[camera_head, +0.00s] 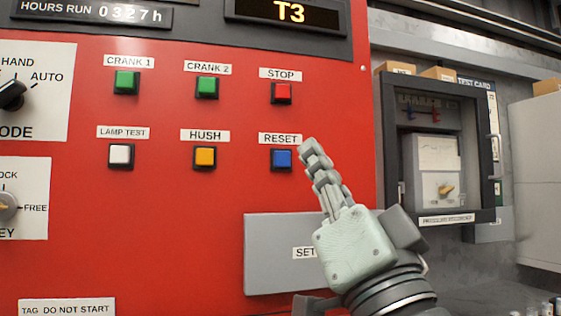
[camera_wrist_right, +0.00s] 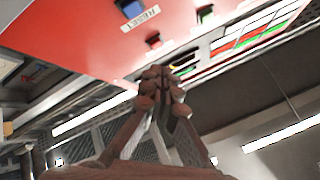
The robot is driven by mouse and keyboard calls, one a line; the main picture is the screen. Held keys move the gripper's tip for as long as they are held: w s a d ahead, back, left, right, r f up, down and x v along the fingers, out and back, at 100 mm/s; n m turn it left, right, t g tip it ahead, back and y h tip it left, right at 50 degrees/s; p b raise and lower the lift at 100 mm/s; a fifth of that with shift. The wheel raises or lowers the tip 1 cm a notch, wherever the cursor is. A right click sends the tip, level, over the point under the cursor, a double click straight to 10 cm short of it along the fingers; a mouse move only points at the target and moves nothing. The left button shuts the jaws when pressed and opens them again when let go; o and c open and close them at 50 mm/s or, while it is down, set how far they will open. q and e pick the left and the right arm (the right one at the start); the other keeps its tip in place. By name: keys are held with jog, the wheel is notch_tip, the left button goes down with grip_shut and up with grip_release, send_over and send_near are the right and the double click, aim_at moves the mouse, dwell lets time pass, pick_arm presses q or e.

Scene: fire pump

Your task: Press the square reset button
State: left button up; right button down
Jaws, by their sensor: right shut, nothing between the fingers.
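The square reset button (camera_head: 281,159) is blue in a black frame, under the RESET label (camera_head: 280,139) on the red panel. It also shows in the right wrist view as a blue square (camera_wrist_right: 131,9) at the top edge. My right gripper (camera_head: 308,146) is shut and empty. Its fingertips are just right of the reset button in the head view and do not cover it. In the right wrist view the closed fingertips (camera_wrist_right: 156,76) are below the RESET label. I cannot tell how far they are from the panel. My left gripper is not in view.
Near the reset button are a red STOP button (camera_head: 283,92) above and a yellow HUSH button (camera_head: 205,156) to its left. Green crank buttons (camera_head: 127,83) and a white lamp test button (camera_head: 121,155) are further left. A grey cover plate (camera_head: 270,265) is below. A pressure recorder (camera_head: 437,150) stands right.

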aim_at(290, 162)
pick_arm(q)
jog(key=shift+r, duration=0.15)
pick_arm(e)
jog(key=shift+s+a+r, duration=0.1)
jog(key=shift+s+r, duration=0.2)
